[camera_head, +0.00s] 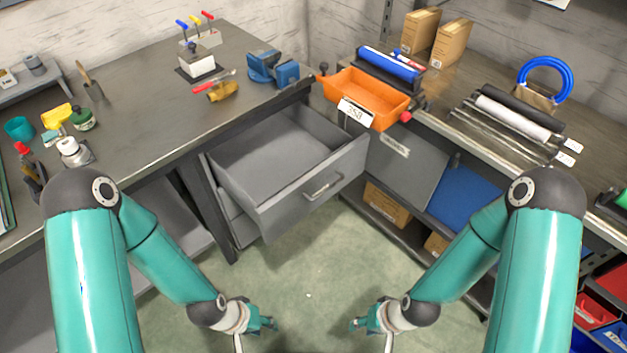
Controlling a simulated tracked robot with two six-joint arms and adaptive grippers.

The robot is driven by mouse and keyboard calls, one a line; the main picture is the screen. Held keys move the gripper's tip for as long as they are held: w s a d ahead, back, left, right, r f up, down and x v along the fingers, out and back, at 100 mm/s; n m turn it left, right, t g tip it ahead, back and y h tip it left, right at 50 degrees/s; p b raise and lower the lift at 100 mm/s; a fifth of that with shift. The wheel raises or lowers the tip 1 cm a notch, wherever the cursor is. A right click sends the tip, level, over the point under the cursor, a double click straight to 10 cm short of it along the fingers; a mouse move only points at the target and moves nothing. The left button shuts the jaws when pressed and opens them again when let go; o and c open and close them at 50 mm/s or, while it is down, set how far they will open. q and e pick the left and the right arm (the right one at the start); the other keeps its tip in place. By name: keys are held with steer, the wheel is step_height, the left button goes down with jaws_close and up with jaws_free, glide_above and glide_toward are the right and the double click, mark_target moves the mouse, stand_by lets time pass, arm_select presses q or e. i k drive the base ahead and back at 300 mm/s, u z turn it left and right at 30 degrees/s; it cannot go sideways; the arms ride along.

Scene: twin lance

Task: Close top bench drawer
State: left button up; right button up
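The top bench drawer (285,157) is a grey metal drawer that stands pulled well out of the workbench (165,115). Its inside looks empty. Its front panel carries a bar handle (323,186) and faces down and right in the picture. My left gripper (272,325) hangs low over the floor, below and left of the handle, apart from the drawer. My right gripper (354,325) is also low over the floor, below the handle and apart from it. Both grippers are small and seen from above, so their finger opening is unclear. Neither visibly holds anything.
An orange bin (366,97) with a label sits at the corner just behind the drawer front. A blue vise (273,69) is on the bench above the drawer. A second bench (470,90) stands on the right with rolls. The green floor (310,265) before the drawer is clear.

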mark_target(280, 170)
steer(key=i, duration=0.6)
steer(key=u, duration=0.85)
steer(key=k, duration=0.8)
steer(key=z, duration=0.65)
steer(key=i, duration=0.5)
